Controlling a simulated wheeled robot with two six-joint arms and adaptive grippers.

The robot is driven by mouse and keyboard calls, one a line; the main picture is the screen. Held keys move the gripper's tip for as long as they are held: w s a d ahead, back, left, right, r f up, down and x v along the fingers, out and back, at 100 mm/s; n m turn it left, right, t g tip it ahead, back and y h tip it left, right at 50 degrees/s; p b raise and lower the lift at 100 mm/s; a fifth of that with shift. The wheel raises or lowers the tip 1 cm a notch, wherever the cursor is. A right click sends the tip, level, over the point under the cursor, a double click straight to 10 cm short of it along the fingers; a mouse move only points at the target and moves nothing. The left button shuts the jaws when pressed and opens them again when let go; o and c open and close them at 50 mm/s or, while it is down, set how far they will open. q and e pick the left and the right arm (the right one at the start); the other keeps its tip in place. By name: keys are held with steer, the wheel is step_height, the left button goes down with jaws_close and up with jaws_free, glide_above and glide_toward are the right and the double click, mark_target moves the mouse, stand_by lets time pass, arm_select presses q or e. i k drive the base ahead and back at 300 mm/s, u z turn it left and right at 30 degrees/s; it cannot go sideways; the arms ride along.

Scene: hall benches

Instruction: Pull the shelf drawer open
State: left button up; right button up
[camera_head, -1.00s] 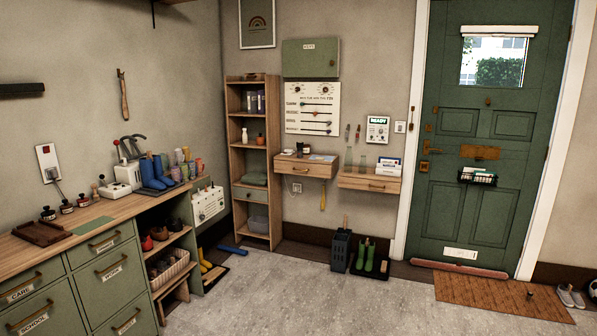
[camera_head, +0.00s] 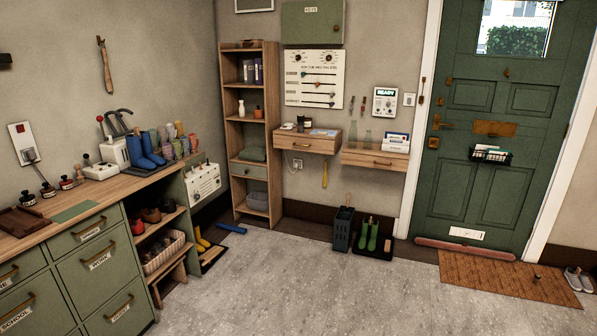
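The tall wooden shelf unit (camera_head: 234,150) stands against the back wall near the corner. It has a small grey-green drawer (camera_head: 249,171) with a small knob, low in the unit, and it looks shut. To its right two wooden wall shelves with drawers hang on the wall. The left one (camera_head: 308,146) and the lower right one (camera_head: 374,162) each have a front handle, and both look shut. Which of these the task names cannot be told from the view alone. Neither of my grippers is in view.
A green-fronted bench (camera_head: 97,207) with boots and pots runs along the left wall. Yellow boots (camera_head: 201,241) and a blue object (camera_head: 232,228) lie on the floor near the shelf unit. A dark bin (camera_head: 343,230) and green boots (camera_head: 368,234) stand below the wall shelves. The middle floor is clear.

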mark_target(294, 143)
steer(key=z, duration=0.05)
steer(key=i, duration=2.7)
steer(key=z, duration=0.5)
steer(key=i, duration=2.15)
steer(key=z, duration=0.2)
